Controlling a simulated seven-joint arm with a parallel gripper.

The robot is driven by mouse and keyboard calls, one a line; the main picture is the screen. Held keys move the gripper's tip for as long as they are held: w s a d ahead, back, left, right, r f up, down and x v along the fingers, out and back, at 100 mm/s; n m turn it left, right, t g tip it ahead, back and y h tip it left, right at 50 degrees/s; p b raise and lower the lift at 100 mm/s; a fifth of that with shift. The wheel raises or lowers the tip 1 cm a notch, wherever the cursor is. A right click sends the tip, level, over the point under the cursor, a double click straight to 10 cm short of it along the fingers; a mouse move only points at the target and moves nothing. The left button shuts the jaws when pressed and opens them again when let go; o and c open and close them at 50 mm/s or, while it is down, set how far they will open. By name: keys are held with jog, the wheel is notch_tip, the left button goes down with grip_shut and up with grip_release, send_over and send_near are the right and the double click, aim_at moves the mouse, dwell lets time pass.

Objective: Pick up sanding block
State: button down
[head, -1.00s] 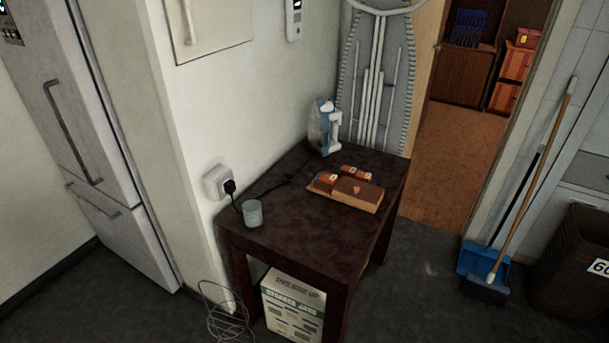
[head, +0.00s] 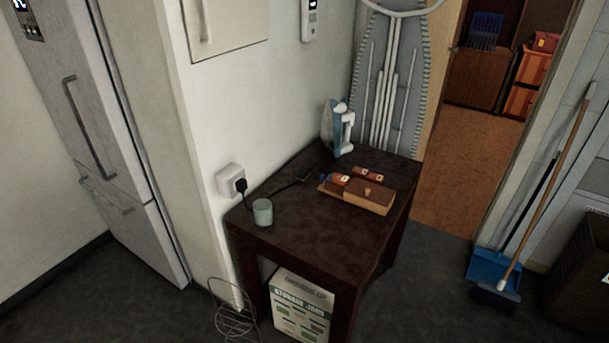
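A brown wooden block (head: 369,199) with a small knob on top lies near the right side of the dark table (head: 310,235). It may be the sanding block, but I cannot tell for sure. A flat tan piece (head: 326,187) shows at its left end. A small red and orange item (head: 338,180) sits against or on it, and another (head: 368,174) lies just behind. My gripper is not in view.
A grey cup (head: 263,212) stands at the table's left front. An upright iron (head: 340,128) stands at the back, with a dark cord (head: 285,182) across the table. A box (head: 302,305) and wire rack (head: 235,312) are low down. A broom (head: 548,185) leans at right.

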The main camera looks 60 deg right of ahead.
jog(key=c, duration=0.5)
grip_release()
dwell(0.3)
